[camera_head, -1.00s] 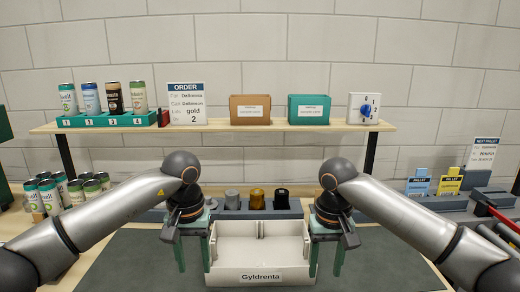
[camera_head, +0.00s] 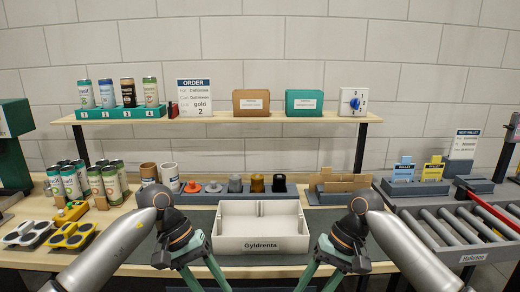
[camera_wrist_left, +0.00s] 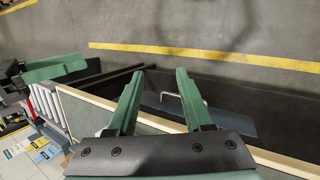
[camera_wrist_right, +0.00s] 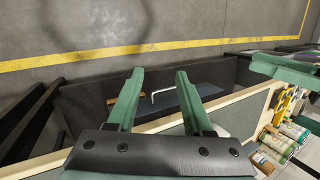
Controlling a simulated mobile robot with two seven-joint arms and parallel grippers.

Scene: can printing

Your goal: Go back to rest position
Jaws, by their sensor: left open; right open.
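My left gripper (camera_head: 206,272) is open and empty at the front of the workbench, left of the white tray marked Gyldrenta. It also shows in the left wrist view (camera_wrist_left: 158,82), its two green fingers apart. My right gripper (camera_head: 318,274) is open and empty to the right of the tray. In the right wrist view (camera_wrist_right: 160,80) its fingers are apart too. The white tray (camera_head: 262,246) stands on the dark mat between the grippers, touched by neither, and looks empty.
A shelf (camera_head: 222,117) holds cans, an order sign, two boxes and a dial. Cans (camera_head: 72,182) and stamp-like tools (camera_head: 70,236) stand on the left. A roller conveyor (camera_head: 450,228) is on the right. The wrist views show floor with a yellow line (camera_wrist_left: 200,52) beyond the bench edge.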

